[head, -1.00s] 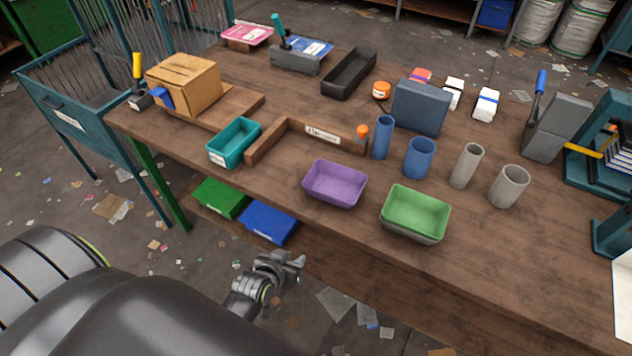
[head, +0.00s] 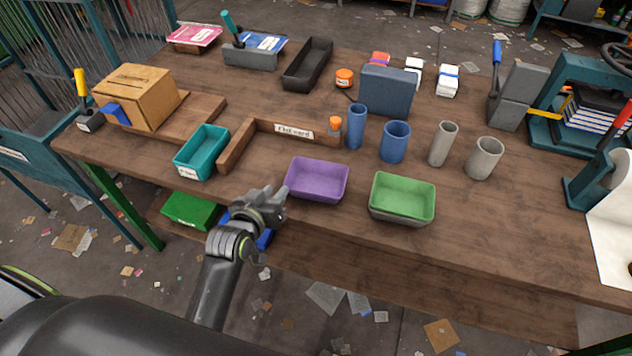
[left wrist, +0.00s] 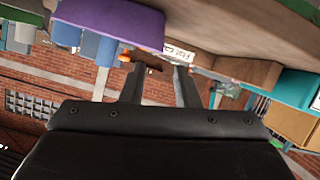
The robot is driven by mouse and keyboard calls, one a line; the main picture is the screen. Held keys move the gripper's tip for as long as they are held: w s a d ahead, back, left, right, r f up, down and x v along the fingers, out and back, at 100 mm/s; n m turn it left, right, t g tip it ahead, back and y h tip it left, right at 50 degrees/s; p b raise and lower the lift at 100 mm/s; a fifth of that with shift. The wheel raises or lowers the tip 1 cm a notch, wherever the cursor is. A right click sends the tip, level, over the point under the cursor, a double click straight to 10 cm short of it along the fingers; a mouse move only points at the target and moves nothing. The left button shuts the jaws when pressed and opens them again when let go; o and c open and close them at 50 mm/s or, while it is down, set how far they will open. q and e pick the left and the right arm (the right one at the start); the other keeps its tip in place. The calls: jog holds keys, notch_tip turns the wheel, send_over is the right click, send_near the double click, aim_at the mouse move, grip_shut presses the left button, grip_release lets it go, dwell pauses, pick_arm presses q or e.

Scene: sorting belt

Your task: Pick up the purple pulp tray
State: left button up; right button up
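The purple pulp tray (head: 317,181) stands upright and looks empty near the front edge of the wooden table. My left gripper (head: 272,202) is at the front edge of the table, left of the tray and apart from it. In the left wrist view, which is upside down, the purple tray (left wrist: 112,20) shows at the upper left, and the two fingers of my left gripper (left wrist: 162,72) stand apart with nothing between them. My right gripper is not in view.
A green tray (head: 402,195) stacked on a grey one stands right of the purple tray. A teal bin (head: 202,152) and a labelled wooden corner guide (head: 237,146) are to the left. Blue tubes (head: 395,141) and grey tubes (head: 484,158) stand behind. The front right of the table is clear.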

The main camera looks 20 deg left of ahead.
aim_at(287, 176)
pick_arm(q)
jog(key=x, duration=0.4)
jog(key=shift+w, duration=0.3)
jog(key=shift+p+x, duration=0.65)
jog(key=shift+x, duration=2.2)
jog(key=shift+a, duration=0.15)
grip_shut()
